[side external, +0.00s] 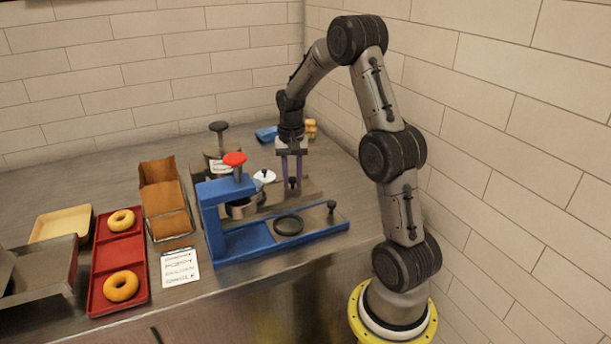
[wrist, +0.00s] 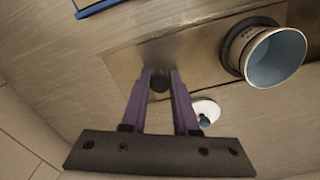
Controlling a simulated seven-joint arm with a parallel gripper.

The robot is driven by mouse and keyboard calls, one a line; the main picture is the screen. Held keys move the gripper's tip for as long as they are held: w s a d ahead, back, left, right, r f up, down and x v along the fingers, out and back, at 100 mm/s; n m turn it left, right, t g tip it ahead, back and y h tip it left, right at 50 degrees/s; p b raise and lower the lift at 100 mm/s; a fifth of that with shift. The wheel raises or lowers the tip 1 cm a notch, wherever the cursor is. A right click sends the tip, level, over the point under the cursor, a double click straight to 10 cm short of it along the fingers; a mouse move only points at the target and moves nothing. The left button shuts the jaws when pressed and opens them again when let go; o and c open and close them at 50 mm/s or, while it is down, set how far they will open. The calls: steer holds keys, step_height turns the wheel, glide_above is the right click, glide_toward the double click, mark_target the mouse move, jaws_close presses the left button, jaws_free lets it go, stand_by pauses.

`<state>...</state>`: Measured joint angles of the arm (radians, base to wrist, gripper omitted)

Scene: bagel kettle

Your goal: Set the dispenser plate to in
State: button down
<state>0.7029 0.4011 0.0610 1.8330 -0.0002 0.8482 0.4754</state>
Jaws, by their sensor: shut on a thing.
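The dispenser plate is a flat metal strip (wrist: 195,55) with a small black knob (wrist: 160,82) near one end. In the side view, the plate (side external: 309,184) lies behind the blue press. My gripper (wrist: 160,76) is shut on the knob, with one purple finger on each side of it. In the side view, my gripper (side external: 292,183) points straight down over the plate. A round dispenser cup (wrist: 272,58), pale blue inside, stands at the plate's other end. In the side view, the press hides part of the dispenser and plate.
A blue press (side external: 212,222) with a red knob (side external: 235,158) stands just in front. A white lid-like disc (wrist: 205,108) lies near my fingers. A red tray (side external: 120,240) with two bagels and a label card (side external: 180,266) are to the left. The wall is close on the right.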

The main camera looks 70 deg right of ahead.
mark_target(270, 194)
steer(key=w+a, duration=0.4)
steer(key=shift+w+a+r, duration=0.1)
steer(key=shift+w+a, duration=0.2)
steer(key=shift+w, duration=0.1)
steer(key=c, duration=0.7)
jaws_free()
steer(key=shift+s, duration=0.1)
step_height(270, 194, up, 14)
steer(key=shift+f, duration=0.1)
steer(key=shift+a, duration=0.1)
